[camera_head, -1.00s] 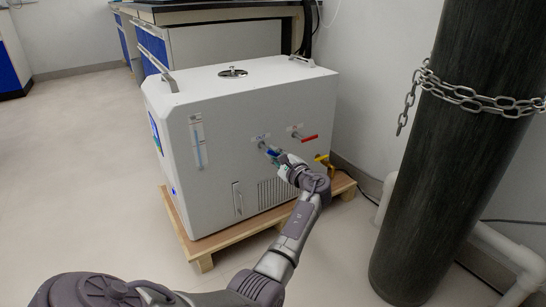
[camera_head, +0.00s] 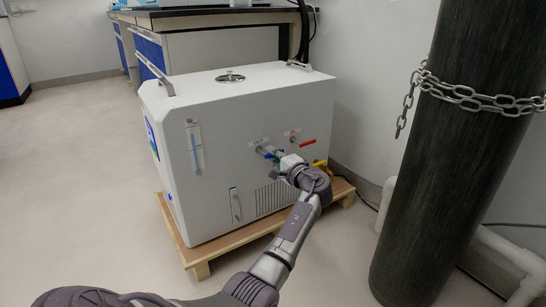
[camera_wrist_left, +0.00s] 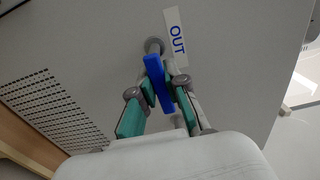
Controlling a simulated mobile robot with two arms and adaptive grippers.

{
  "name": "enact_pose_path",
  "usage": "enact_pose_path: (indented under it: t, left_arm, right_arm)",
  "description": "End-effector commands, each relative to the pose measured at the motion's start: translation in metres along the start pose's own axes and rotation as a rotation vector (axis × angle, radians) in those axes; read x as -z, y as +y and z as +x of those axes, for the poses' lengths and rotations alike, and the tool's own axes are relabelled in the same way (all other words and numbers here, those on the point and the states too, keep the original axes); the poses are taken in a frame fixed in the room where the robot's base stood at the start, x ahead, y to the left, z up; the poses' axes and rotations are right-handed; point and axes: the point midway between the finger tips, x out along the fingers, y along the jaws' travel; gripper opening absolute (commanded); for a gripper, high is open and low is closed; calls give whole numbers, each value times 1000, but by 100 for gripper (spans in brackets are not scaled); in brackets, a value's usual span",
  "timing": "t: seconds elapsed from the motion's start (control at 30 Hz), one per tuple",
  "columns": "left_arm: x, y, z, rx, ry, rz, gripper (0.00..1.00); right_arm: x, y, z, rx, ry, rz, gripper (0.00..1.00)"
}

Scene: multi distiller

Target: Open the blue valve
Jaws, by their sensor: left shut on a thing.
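The blue valve handle (camera_head: 268,155) is on the front of a white box-shaped machine (camera_head: 215,160), below a small "OUT" label (camera_wrist_left: 175,38). My left gripper (camera_head: 276,157) reaches it from the front and partly covers it in the head view. In the left wrist view, the blue handle (camera_wrist_left: 157,78) sits between the green-padded fingertips of the left gripper (camera_wrist_left: 166,88), which are shut on it. The grey valve stem (camera_wrist_left: 154,46) shows just beyond the handle. My right gripper is not in view.
A red valve handle (camera_head: 307,142) is just right of the blue one, and a yellow handle (camera_head: 320,163) is lower right. The machine stands on a wooden pallet (camera_head: 205,262). A dark chained cylinder (camera_head: 450,160) stands at the right. The floor at left is clear.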

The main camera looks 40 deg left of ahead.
Motion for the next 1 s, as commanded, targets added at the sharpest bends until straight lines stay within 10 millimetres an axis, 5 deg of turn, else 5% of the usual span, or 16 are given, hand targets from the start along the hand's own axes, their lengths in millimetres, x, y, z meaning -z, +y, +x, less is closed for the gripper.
enact_pose_path:
  t: [0.47, 0.5, 0.63, 1.0]
  left_arm:
    - [-1, 1, 0, -3, -4, -14, 0]
    - [-1, 1, 0, -3, -4, -14, 18]
    - [-1, 1, 0, -2, -3, -13, 40]
    - [0, 0, -4, -1, 0, -12, 40]
  right_arm:
    - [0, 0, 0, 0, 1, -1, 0]
    - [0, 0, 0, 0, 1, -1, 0]
    - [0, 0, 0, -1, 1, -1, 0]
    - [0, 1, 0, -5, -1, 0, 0]
